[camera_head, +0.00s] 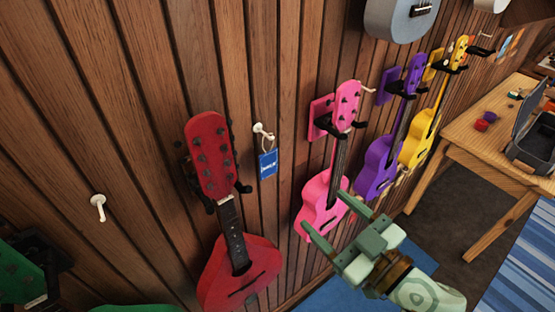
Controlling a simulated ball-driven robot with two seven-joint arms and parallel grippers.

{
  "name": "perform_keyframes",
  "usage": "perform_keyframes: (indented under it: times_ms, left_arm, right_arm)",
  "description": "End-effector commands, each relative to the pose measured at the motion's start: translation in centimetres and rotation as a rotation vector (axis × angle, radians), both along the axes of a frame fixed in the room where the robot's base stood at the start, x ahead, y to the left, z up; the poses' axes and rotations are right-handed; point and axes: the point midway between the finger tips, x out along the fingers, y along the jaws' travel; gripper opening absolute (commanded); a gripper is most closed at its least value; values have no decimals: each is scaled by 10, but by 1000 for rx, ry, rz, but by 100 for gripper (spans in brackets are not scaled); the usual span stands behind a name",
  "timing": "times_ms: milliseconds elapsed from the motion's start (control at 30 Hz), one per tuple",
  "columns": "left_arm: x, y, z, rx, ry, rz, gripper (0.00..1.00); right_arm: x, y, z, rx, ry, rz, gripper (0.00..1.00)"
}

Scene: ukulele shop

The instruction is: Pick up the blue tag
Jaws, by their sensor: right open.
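The blue tag (267,164) hangs by a light cord loop from a white hook (263,130) on the wooden wall, in the upper middle of the head view. It sits between the red ukulele and the pink ukulele and has small light lettering. My right gripper (340,223) is in the lower right of the view, in front of the pink ukulele's lower body. Its fingers are apart and I see nothing between them. It is below and to the right of the tag, clear of it. My left gripper is not in the view.
A red ukulele (240,268) hangs left of the tag. Pink (324,196), purple (378,165) and yellow (420,140) ukuleles hang to the right. An empty white hook (98,205) is at left. A wooden table (478,128) with an open case (535,140) stands at right.

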Motion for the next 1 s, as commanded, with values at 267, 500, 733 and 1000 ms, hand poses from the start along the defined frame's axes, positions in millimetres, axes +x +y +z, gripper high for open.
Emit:
perform_keyframes:
  times_ms: [267,500,733,1000]
  left_arm:
    - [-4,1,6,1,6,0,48]
    - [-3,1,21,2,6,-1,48]
    - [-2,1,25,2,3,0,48]
    - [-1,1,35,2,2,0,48]
  right_arm:
    - [14,9,2,184,133,0,67]
    - [62,44,3,179,129,0,67]
    - [88,64,0,178,131,0,67]
    - [115,86,0,177,129,0,67]
